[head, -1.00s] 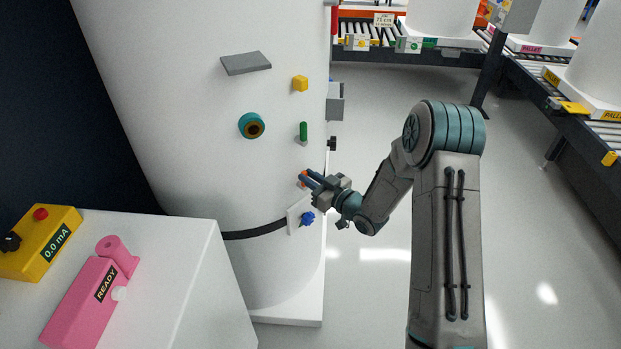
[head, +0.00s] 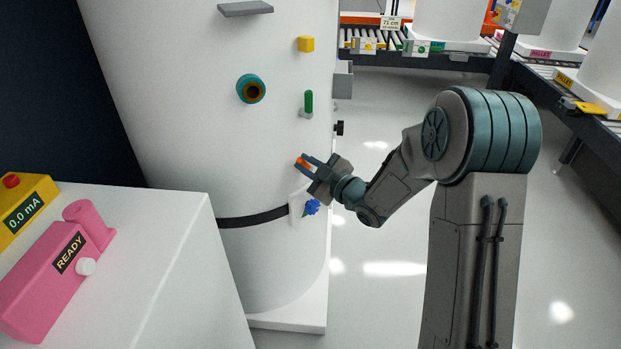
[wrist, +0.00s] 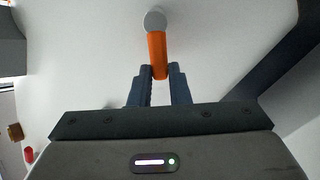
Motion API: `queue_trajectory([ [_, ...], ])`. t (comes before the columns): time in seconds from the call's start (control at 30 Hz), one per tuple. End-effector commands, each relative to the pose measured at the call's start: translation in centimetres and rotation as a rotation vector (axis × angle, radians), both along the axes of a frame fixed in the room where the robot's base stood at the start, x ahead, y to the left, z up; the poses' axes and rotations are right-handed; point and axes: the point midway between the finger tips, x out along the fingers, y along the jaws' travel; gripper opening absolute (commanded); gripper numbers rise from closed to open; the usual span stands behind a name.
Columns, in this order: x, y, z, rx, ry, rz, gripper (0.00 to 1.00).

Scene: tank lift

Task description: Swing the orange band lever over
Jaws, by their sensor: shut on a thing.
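The orange band lever (head: 300,161) is on the front of the white tank (head: 190,120), above the dark band (head: 255,219). In the wrist view the orange lever (wrist: 157,50) runs from a round grey end down between my fingertips. My gripper (head: 307,163) is shut on the lever's near end, and in the wrist view my gripper (wrist: 160,72) has one finger on each side of it. In the head view most of the lever is hidden by my fingers. A white plate (head: 297,207) with a blue knob (head: 312,207) sits just below my gripper.
Above the lever, the tank carries a green handle (head: 308,102), a yellow block (head: 306,44), a teal port (head: 251,89) and a grey shelf (head: 245,8). A white cabinet (head: 170,260) with a pink device (head: 55,275) stands at front left.

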Motion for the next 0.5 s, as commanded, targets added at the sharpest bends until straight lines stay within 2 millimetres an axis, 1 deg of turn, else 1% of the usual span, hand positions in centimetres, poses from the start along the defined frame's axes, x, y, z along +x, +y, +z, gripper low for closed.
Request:
queue_trajectory([
  [0.03, -0.2, 0.1, -1.1, -0.027, -0.033, 0.000, 0.00],
  [0.5, -1.2, 1.0, -2.5, -0.289, -0.325, 0.000, 0.00],
])
